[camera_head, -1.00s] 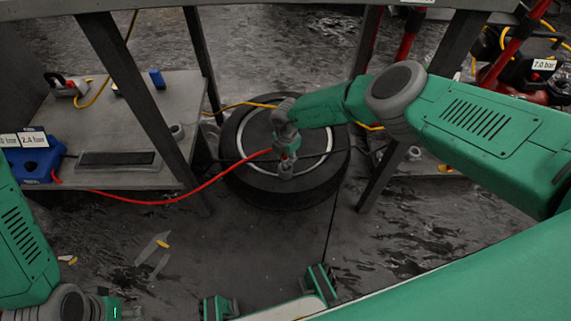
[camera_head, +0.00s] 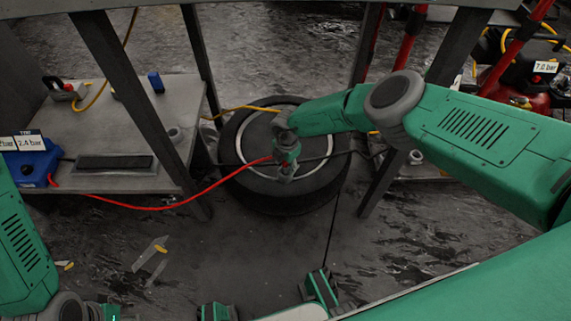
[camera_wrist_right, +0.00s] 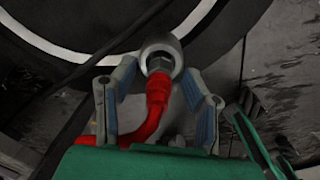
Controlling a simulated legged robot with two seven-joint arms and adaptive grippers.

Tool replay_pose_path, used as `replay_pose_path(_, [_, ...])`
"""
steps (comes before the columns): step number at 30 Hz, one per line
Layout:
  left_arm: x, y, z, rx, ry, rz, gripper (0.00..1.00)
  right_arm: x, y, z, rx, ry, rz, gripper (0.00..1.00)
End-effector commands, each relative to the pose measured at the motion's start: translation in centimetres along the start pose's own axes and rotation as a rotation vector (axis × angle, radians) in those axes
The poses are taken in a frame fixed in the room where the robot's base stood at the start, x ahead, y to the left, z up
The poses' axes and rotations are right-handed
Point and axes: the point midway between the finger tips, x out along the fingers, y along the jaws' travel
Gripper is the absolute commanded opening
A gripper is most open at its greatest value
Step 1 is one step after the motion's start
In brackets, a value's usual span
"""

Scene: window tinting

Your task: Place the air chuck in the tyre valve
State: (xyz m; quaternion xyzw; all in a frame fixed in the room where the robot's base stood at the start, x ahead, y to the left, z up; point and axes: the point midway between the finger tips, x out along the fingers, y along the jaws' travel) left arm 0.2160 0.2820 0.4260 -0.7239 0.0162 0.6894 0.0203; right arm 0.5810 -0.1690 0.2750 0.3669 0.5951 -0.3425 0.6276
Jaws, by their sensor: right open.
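The tyre (camera_head: 285,199) lies flat on the floor, with a pale ring on its wheel. It also shows in the right wrist view (camera_wrist_right: 215,25). The air chuck (camera_wrist_right: 160,52) is a grey round-ended metal piece on a red hose (camera_wrist_right: 156,103). My right gripper (camera_head: 286,175) is above the tyre's near part. In the right wrist view its two fingers (camera_wrist_right: 155,88) stand apart on either side of the chuck and hose end. The tyre valve cannot be made out; whether the chuck sits on it is hidden. My left arm shows at lower left, its fingers out of view.
The red hose runs left to a blue gauge box (camera_head: 30,160) on a low grey shelf (camera_head: 128,130). Dark table legs (camera_head: 135,95) flank the tyre. A red compressor (camera_head: 520,90) stands at far right. Debris (camera_head: 150,253) lies on the floor.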

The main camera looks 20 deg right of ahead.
Motion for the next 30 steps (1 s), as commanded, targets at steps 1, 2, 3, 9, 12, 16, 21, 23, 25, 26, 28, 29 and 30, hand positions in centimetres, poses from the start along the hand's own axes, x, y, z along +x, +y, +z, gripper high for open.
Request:
replay_pose_path(1, [-0.5, 0.0, 0.0, 0.000, 0.000, 0.000, 0.44, -0.5, 0.1, 0.0, 0.000, 0.000, 0.001, 0.41])
replay_pose_path(2, [-0.7, 0.0, 0.0, 0.000, 0.000, 0.000, 0.44, -0.8, 0.1, 0.1, 0.000, 0.000, 0.001, 0.41])
replay_pose_path(3, [-1.1, 0.0, -0.1, 0.000, 0.000, 0.000, 0.44, -1.2, 0.1, 0.1, 0.000, -0.001, 0.001, 0.41])
replay_pose_path(9, [-3.7, 0.0, -0.2, 0.000, 0.000, 0.000, 0.44, -3.9, 0.1, 0.1, 0.001, 0.000, 0.001, 0.41])
replay_pose_path(12, [-5.3, 0.0, -0.3, 0.000, 0.000, 0.000, 0.44, -5.6, 0.1, 0.1, 0.000, 0.000, 0.001, 0.41])
replay_pose_path(16, [-7.4, -0.1, -0.4, 0.000, 0.000, 0.000, 0.44, -7.7, 0.1, 0.0, -0.001, 0.000, 0.002, 0.41])
replay_pose_path(21, [-9.9, -0.1, -0.5, 0.000, 0.000, 0.000, 0.44, -10.3, 0.1, 0.0, 0.000, 0.000, 0.001, 0.41])
replay_pose_path(23, [-10.6, -0.1, -0.6, 0.000, 0.000, 0.000, 0.44, -11.0, 0.1, 0.0, 0.000, 0.000, 0.001, 0.41])
replay_pose_path(25, [-11.1, -0.1, -0.6, 0.000, 0.000, 0.000, 0.44, -11.6, 0.1, 0.0, 0.000, 0.000, 0.001, 0.41])
replay_pose_path(26, [-11.3, -0.1, -0.6, 0.000, 0.000, 0.000, 0.44, -11.7, 0.1, 0.0, 0.000, 0.000, 0.001, 0.41])
replay_pose_path(28, [-11.5, -0.1, -0.6, 0.000, 0.000, 0.000, 0.44, -11.9, 0.0, 0.0, 0.000, 0.001, 0.001, 0.41])
replay_pose_path(29, [-11.5, -0.1, -0.6, 0.000, 0.000, 0.000, 0.44, -11.9, 0.0, 0.0, 0.000, 0.000, 0.001, 0.41])
replay_pose_path(30, [-11.5, -0.1, -0.6, 0.000, 0.000, 0.000, 0.44, -11.9, 0.0, 0.0, 0.000, 0.000, 0.001, 0.41])
